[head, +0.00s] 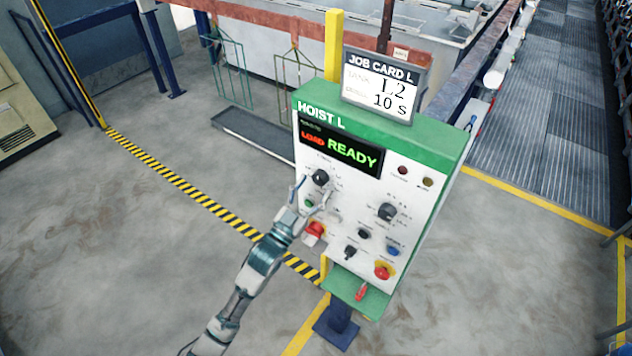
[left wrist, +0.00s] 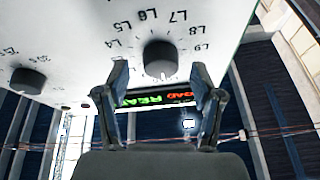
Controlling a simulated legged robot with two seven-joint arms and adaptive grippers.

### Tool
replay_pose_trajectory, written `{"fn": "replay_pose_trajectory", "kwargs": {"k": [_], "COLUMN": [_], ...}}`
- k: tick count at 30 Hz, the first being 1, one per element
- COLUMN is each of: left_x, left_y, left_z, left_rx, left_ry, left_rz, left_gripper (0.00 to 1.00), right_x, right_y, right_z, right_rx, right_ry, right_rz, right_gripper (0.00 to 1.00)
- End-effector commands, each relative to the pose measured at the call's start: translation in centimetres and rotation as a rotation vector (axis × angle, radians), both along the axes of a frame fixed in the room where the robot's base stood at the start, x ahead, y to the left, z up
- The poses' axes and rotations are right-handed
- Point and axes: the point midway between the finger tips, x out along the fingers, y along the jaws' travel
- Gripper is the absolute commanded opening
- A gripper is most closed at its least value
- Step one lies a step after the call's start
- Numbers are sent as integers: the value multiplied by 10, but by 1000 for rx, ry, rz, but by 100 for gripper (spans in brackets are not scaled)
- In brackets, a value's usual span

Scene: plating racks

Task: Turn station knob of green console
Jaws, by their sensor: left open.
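The green console (head: 449,150) stands upright on a post, headed "HOIST L", with its display (head: 340,150) reading "LOAD READY". The station knob (head: 320,177) is a dark round knob at the upper left of the panel, below the display. In the left wrist view the station knob (left wrist: 160,58) sits among marks such as L4 to L9. My left gripper (head: 315,188) is open at this knob. Its fingertips (left wrist: 160,80) lie to either side of the knob in the wrist view; I cannot tell whether they touch it. My right gripper is not in view.
A second knob (head: 387,211) with seconds marks sits to the right. A red button (head: 382,272), a blue button (head: 393,250) and other controls lie below. A job card (head: 381,85) on top reads "L2" and "10 s".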

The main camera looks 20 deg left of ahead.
Motion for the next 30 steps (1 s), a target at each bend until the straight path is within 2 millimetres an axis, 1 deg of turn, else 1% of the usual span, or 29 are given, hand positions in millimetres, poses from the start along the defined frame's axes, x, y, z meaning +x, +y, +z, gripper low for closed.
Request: {"fn": "replay_pose_trajectory", "kwargs": {"k": [1,4,13,14,15,17,18,21,30], "left_x": [5,11,13,13,13,13,13,13,13], "left_y": [-2,-4,-5,-5,-5,-5,-5,-5,-5], "left_z": [3,5,5,5,5,5,5,5,6], "left_rx": [-1,1,1,0,0,0,0,0,27], "left_ry": [-1,0,1,1,1,1,1,1,-9], "left_rz": [1,0,1,0,0,0,0,0,1], "left_gripper": [67,67,67,64,54,39,29,7,7], "right_x": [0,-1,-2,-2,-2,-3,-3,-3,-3], "right_y": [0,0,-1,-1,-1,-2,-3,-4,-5], "right_z": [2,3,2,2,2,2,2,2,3], "right_rx": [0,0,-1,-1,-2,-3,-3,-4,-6], "right_ry": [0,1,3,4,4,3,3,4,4], "right_rz": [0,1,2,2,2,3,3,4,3], "right_gripper": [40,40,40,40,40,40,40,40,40]}}
